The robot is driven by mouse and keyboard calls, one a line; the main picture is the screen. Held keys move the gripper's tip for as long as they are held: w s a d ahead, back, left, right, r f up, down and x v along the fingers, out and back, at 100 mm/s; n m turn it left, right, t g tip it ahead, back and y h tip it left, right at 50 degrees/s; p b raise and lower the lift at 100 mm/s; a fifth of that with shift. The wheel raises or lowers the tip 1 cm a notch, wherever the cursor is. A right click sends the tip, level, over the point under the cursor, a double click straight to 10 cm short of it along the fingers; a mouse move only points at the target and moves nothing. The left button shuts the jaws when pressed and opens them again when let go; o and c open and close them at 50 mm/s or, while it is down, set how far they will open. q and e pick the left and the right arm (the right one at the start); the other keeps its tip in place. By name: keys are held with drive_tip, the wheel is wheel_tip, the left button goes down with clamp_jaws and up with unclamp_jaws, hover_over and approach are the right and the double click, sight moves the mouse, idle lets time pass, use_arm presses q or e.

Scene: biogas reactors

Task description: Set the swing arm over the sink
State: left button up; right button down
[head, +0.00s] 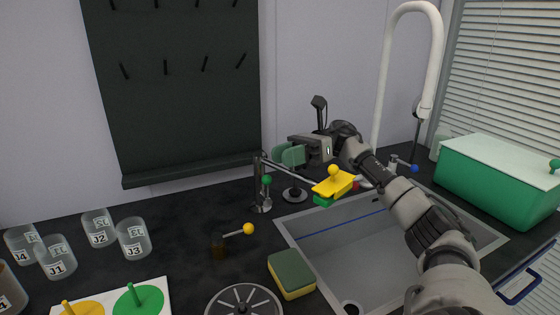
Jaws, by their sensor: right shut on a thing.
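The swing arm (299,172) is a thin metal bar reaching right from a short upright post (257,185) on the dark counter. A yellow and green block with a yellow ball knob (334,183) shows at the bar's right end, in front of the sink's back rim in the picture. The grey sink (350,245) is set into the counter at the right. My right gripper (281,156), with green finger pads, is shut beside the post at the bar; it seems to hold the swing arm, though the contact is partly hidden. My left gripper is out of view.
A white tap (381,90) rises behind the sink. A green box (500,180) stands at the right. A sponge (291,274) and a round black grate (243,300) lie left of the sink. Labelled jars (133,238) stand at the left. My right arm crosses the sink.

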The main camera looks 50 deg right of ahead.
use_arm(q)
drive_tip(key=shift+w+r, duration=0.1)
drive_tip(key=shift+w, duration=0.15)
use_arm(e)
drive_tip(key=shift+r, duration=0.15)
drive_tip(key=c, duration=0.9)
unclamp_jaws()
drive_tip(key=shift+d, duration=0.1)
drive_tip(key=shift+o, duration=0.2)
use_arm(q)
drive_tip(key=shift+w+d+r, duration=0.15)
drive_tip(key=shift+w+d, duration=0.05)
use_arm(e)
drive_tip(key=s+d, duration=0.2)
drive_tip(key=d, duration=0.8)
drive_tip(key=shift+d, duration=0.35)
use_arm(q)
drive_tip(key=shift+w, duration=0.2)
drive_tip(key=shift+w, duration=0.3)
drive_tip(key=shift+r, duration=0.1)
